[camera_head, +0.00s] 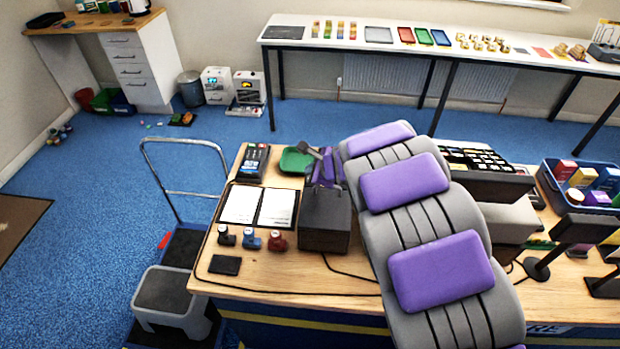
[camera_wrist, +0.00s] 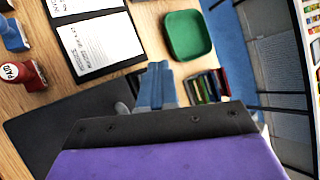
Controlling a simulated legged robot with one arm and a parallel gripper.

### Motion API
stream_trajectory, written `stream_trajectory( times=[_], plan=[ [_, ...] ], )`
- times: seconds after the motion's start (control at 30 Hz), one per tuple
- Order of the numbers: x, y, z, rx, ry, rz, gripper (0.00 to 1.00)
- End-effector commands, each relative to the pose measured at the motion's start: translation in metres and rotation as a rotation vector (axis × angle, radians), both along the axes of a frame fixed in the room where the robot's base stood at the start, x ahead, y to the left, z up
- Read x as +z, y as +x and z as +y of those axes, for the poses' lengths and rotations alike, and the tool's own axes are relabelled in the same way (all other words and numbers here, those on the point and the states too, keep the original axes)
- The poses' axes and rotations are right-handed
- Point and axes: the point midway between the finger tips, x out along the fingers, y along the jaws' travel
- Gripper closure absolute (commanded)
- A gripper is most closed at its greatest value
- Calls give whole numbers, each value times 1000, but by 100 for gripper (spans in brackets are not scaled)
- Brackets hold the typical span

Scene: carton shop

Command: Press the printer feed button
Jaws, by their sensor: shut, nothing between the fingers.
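A dark box-shaped device (camera_head: 325,220), which looks like the printer, stands on the wooden counter with a cable beside it. Its dark flat top (camera_wrist: 50,130) fills the lower left of the wrist view. I cannot make out a feed button in either view; my gripper hides part of the device. My gripper (camera_wrist: 155,78) is shut and empty, its blue-grey fingers together at the device's far edge in the wrist view. I cannot tell if they touch it. In the head view, my purple gripper body shows just behind the device, partly hidden by my arm.
A green tray (camera_head: 296,161) and a card terminal (camera_head: 253,163) lie behind the device. An open white-paged folder (camera_head: 259,205), several stamps (camera_head: 251,240) and a black pad (camera_head: 225,265) are to its left. A blue crate (camera_head: 549,190) of small boxes stands at right.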

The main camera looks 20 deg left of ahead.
Motion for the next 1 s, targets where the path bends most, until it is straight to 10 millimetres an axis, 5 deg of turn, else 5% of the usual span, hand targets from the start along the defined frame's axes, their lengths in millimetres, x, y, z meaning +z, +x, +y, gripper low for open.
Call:
stream_trajectory(
  times=[1.0],
  plan=[
    [-9, -1, 1, 0, -1, 1, 100]
  ],
)
